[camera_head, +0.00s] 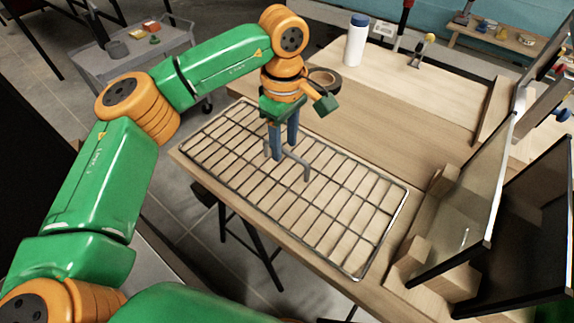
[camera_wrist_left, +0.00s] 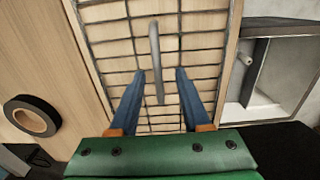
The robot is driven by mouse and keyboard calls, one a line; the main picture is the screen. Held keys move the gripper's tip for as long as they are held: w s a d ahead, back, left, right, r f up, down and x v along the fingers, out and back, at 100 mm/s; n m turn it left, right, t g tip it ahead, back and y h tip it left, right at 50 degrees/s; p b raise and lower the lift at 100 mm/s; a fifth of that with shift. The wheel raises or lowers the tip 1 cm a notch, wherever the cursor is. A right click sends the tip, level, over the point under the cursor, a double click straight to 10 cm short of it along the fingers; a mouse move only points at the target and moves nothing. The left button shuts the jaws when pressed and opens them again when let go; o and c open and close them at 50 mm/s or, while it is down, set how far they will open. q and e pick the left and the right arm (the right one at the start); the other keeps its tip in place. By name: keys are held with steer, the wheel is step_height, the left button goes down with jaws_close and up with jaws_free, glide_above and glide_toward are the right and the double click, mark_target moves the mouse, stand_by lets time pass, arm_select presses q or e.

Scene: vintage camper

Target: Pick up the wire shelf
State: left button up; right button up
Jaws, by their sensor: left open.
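The wire shelf (camera_head: 335,212) is a rectangular dark metal grid lying flat on the wooden table. A grey bar-shaped handle (camera_head: 297,163) stands up near its middle. My left gripper (camera_head: 281,152) points down over the middle of the shelf, its blue fingers by the handle. In the left wrist view my left gripper (camera_wrist_left: 160,72) is open. The handle (camera_wrist_left: 156,62) shows between its fingers with gaps on both sides, and the wire shelf (camera_wrist_left: 115,32) lies beneath. Whether the fingers touch the wires cannot be told. My right gripper is not in view.
A black tape roll (camera_head: 324,79) and a white bottle (camera_head: 356,40) are on the wooden table (camera_head: 400,125) behind the shelf. Dark upright panels (camera_head: 475,205) in wooden holders stand at the right. A grey cart (camera_head: 135,60) is at the back left.

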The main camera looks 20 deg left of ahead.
mark_target(285, 150)
arm_select(q)
step_height(285, 150, down, 3)
steer(key=shift+w+f, duration=0.1)
steer(key=shift+f, duration=0.1)
jaws_close()
stand_by(1.3)
